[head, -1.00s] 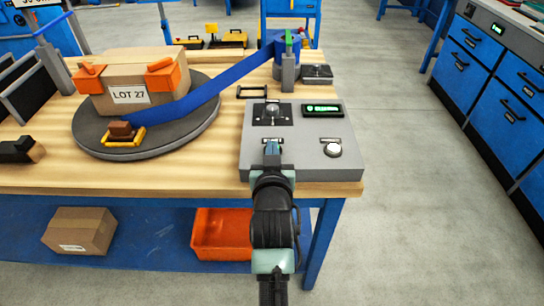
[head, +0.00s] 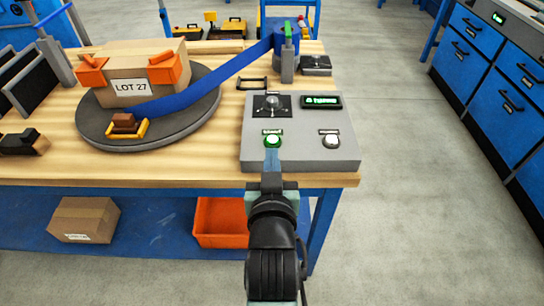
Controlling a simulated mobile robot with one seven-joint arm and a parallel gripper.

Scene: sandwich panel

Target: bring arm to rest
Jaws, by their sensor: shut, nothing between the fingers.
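My gripper (head: 272,160) is shut and empty, at the front edge of the grey control panel (head: 310,160). Its tips show just below a round button lit green (head: 272,141), and a small gap seems to lie between them. I cannot tell the tips' height over the panel. The panel also bears a white button (head: 331,142), a small lever on a black plate (head: 272,105) and a display with green text (head: 321,102). My arm reaches in from the bottom of the head view and hides part of the bench's front edge.
On the wooden bench (head: 200,175), a carton marked LOT 27 (head: 128,90) sits on a round grey turntable (head: 92,133), with a blue strap (head: 205,88) across. An orange bin (head: 219,222) and a carton (head: 83,220) lie below. The floor at right is clear up to blue cabinets (head: 500,85).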

